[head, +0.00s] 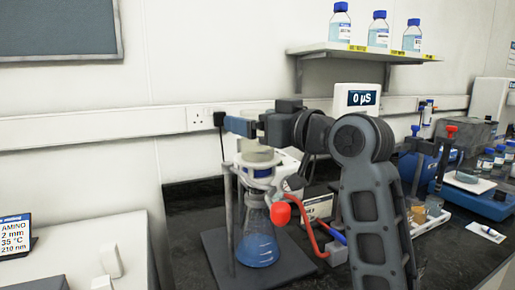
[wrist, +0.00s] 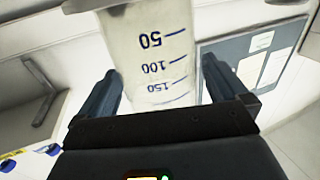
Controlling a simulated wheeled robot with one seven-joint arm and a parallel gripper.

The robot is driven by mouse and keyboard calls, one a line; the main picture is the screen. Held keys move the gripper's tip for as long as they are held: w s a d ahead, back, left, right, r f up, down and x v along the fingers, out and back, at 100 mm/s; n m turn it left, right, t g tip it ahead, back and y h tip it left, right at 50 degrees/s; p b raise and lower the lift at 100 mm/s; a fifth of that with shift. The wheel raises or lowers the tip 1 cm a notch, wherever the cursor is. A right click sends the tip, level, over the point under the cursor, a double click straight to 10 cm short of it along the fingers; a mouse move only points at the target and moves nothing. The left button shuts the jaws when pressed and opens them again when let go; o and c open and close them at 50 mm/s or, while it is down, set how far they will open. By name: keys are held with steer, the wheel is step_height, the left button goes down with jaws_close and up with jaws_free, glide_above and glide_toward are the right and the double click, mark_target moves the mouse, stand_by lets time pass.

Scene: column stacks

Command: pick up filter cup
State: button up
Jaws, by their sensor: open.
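The filter cup (wrist: 158,45) is a pale translucent cup with blue marks 50, 100 and 150, upside down in the wrist view. In the head view the filter cup (head: 258,156) sits on top of a conical flask (head: 257,240) holding blue liquid, within a ring on a stand. My gripper (wrist: 160,78) is open, with one finger on each side of the cup; I cannot tell whether either touches it. In the head view my gripper (head: 243,127) is level with the cup's upper part and hides some of it.
A red-knobbed tube (head: 281,213) is close by the flask. A display reading 0 µS (head: 360,98) stands behind my arm. Blue bottles (head: 378,30) stand on the wall shelf (head: 370,52). Bottles and equipment crowd the right of the black bench (head: 440,255).

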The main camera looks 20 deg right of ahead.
steer(key=shift+c, duration=0.2)
steer(key=c, duration=1.3)
steer(key=shift+c, duration=0.2)
